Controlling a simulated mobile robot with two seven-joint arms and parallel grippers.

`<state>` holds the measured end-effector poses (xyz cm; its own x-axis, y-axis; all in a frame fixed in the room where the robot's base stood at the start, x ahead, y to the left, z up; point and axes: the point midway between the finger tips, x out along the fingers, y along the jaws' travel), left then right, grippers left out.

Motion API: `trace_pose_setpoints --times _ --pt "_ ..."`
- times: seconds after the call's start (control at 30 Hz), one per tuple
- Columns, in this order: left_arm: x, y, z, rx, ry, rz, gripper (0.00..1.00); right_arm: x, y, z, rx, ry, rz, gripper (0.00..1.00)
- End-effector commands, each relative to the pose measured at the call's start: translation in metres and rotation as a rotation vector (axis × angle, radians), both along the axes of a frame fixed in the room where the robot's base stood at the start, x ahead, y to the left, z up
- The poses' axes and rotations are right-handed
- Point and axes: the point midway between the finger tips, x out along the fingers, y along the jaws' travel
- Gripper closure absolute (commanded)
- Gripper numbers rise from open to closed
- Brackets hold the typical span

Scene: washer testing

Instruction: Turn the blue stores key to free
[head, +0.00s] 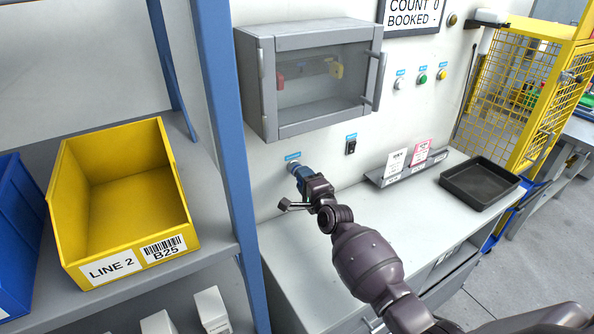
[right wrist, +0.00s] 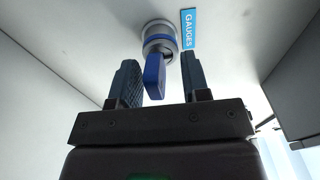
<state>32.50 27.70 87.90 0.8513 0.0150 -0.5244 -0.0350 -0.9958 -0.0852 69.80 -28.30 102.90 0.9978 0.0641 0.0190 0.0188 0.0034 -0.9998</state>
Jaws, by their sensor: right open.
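A blue key (right wrist: 154,77) sits in a round metal lock (right wrist: 160,42) with a blue ring on the wall. The label beside it (right wrist: 188,29) reads "GAUGES". My right gripper (right wrist: 159,64) is open, with a finger on each side of the key. The key is close to the left finger in the picture, with a wider gap to the right finger; I cannot tell whether it touches. In the head view my right gripper (head: 302,174) is at the wall below a small blue label and hides the key. My left gripper is not in view.
A grey glass-fronted cabinet (head: 312,78) hangs above the lock. A black switch (head: 351,147) is to its right. A black tray (head: 479,183) and a card rack stand on the worktop (head: 403,212). A blue shelf post (head: 225,130) rises at left, by a yellow bin (head: 120,190).

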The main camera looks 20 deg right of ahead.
Motion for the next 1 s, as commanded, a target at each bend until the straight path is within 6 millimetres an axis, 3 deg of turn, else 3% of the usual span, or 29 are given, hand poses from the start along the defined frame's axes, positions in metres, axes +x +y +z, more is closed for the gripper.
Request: trace_pose_setpoints --times 0.27,0.4,0.7,1.0 --pt "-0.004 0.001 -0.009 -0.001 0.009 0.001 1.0 0.0 0.0 0.0 0.0 0.0 0.0 0.57" --pt "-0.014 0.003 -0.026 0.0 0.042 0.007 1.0 -0.026 -0.002 -0.002 0.001 0.001 -0.001 0.57" --pt "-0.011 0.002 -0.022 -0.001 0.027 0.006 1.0 -0.077 -0.005 -0.003 0.0 0.001 -0.001 0.57" --pt "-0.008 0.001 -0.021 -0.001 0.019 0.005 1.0 -0.105 -0.007 -0.002 0.001 0.0 0.0 0.57"
